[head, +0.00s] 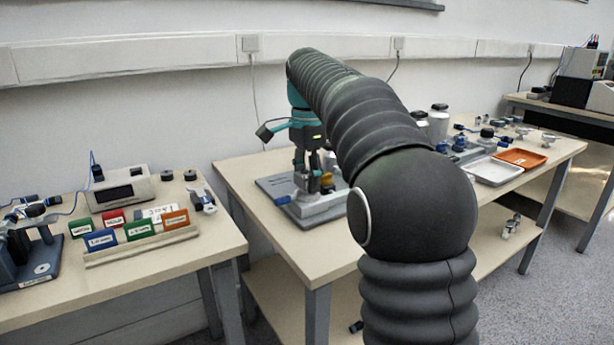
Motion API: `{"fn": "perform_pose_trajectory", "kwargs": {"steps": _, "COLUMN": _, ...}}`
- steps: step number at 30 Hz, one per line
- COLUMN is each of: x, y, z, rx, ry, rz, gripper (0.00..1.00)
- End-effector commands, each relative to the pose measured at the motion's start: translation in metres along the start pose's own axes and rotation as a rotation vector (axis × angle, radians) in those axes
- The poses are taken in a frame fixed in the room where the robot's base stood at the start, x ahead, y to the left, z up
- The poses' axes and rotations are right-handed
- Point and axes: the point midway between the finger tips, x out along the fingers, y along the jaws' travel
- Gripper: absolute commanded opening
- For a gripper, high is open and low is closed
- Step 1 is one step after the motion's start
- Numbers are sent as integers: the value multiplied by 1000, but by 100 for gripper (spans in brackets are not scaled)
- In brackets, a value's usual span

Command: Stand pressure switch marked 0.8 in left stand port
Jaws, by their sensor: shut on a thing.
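My gripper (312,172) points down over the middle table, above a grey stand (318,208) on a dark base plate (275,187). Its fingers are closed on a small part with a yellowish section (327,180), likely the pressure switch. The part is low, close to the stand's top. I cannot tell whether it touches a port or is apart from it. Its 0.8 mark is not readable here. My arm hides the right side of the stand, and the ports cannot be told apart at this size.
The left table holds a rack of coloured labelled cards (135,243) and a white meter (122,188). On the middle table's right are a white tray (493,171), an orange tray (520,158), grey-white bottles (438,122) and small fittings. A lower shelf (270,285) is beneath.

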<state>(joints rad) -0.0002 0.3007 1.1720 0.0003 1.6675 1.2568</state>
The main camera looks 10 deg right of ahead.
Motion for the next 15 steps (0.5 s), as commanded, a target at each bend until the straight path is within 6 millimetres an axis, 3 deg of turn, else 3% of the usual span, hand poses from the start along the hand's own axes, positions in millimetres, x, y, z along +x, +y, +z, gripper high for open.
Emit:
{"fn": "perform_pose_trajectory", "kwargs": {"steps": 4, "x": 0, "y": 0, "z": 0, "rx": 0, "ry": 0, "rz": 0, "gripper": 4}}
{"fn": "perform_pose_trajectory", "kwargs": {"steps": 5, "x": 0, "y": 0, "z": 0, "rx": 0, "ry": 0, "rz": 0, "gripper": 54}}
{"fn": "perform_pose_trajectory", "kwargs": {"steps": 7, "x": 0, "y": 0, "z": 0, "rx": 0, "ry": 0, "rz": 0, "gripper": 72}}
{"fn": "perform_pose_trajectory", "kwargs": {"steps": 8, "x": 0, "y": 0, "z": 0, "rx": 0, "ry": 0, "rz": 0, "gripper": 76}}
{"fn": "perform_pose_trajectory", "kwargs": {"steps": 15, "x": 0, "y": 0, "z": 0, "rx": 0, "ry": 0, "rz": 1, "gripper": 76}}
